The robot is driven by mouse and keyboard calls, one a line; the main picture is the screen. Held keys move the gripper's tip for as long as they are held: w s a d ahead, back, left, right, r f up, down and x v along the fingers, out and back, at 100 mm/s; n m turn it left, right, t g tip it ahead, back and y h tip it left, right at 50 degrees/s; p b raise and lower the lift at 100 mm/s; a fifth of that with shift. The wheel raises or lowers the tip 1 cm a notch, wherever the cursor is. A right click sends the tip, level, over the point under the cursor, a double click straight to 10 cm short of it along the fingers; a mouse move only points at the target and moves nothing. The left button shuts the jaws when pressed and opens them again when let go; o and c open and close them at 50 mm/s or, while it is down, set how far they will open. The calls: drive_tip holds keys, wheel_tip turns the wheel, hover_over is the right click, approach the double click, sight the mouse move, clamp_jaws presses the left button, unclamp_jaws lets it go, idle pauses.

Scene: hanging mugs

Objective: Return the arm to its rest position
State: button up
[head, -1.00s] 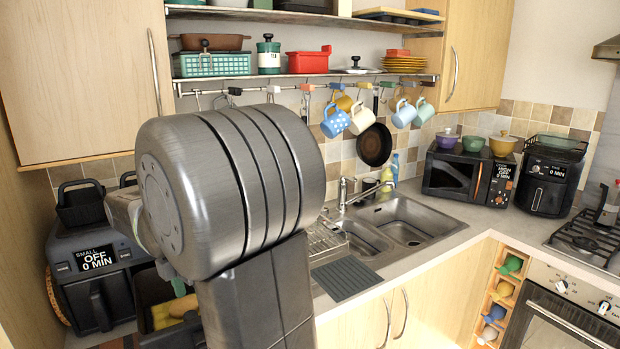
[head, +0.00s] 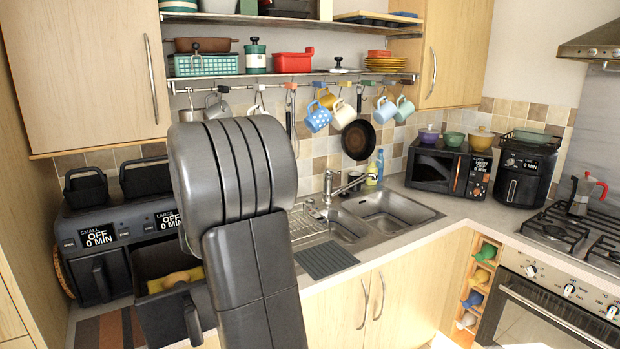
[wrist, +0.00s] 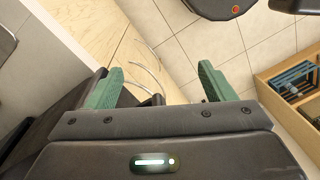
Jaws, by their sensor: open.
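My gripper (wrist: 160,88) shows in the wrist view with its two green fingers spread wide apart. Behind the fingers are pale wooden cupboard doors with curved handles, and the tiled floor. In the head view my dark grey arm (head: 232,185) stands large in the left middle of the picture, and my gripper is not visible there.
Several mugs, such as the dotted blue mug (head: 317,117), hang from the rail under the shelf. A black air fryer (head: 85,225) with an open drawer (head: 170,310) stands left of my arm. The sink (head: 385,213) and microwave (head: 447,170) are right.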

drive_tip(key=w+d+f+m, duration=0.3)
drive_tip(key=d+f+m, duration=0.4)
drive_tip(key=f+m, duration=0.1)
drive_tip(key=shift+w+f+y+b, duration=0.25)
drive_tip(key=shift+f+y+b, duration=0.05)
drive_tip(key=shift+f, duration=0.1)
